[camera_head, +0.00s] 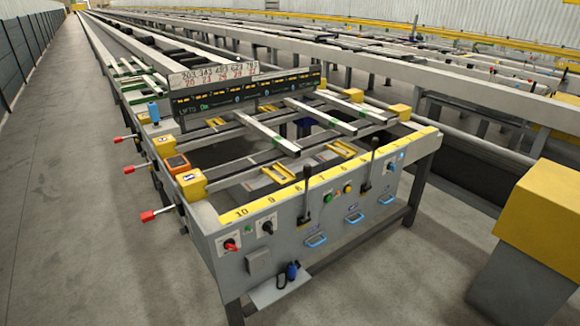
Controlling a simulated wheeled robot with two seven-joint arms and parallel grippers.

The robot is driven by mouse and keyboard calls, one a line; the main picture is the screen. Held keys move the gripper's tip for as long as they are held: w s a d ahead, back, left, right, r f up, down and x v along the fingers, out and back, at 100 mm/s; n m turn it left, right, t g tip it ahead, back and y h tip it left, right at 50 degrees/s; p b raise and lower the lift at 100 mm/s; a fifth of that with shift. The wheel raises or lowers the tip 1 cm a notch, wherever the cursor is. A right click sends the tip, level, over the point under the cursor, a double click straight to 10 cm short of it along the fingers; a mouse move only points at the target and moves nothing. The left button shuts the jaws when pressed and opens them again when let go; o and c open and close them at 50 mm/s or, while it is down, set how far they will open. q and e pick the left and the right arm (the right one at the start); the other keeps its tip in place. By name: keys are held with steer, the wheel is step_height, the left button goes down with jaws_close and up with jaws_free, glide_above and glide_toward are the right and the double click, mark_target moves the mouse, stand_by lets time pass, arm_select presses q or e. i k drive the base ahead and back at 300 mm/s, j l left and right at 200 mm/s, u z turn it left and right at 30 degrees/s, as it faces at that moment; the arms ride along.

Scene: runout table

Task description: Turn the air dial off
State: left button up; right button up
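The runout table (330,240) stands ahead of me with a grey front panel. Two rotary dials sit at the left end of that panel. One is a red dial (230,244) on a pale plate, and the other is a black dial (267,227) on a pale plate to its right. Their labels are too small to read, so I cannot tell which is the air dial or how either is set. Neither of my grippers is in view.
Red-knobbed levers (148,216) stick out on the table's left side. Black upright levers (307,190), coloured buttons (338,196) and blue handles (316,240) are on the front. A yellow-topped post (545,210) stands at right. The floor (80,240) at left is clear.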

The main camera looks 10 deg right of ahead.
mark_target(392, 167)
steer(key=i+l, duration=0.3)
steer(key=l, duration=0.15)
steer(key=i+l+z, duration=0.1)
steer(key=i+l, duration=0.25)
steer(key=l, duration=0.1)
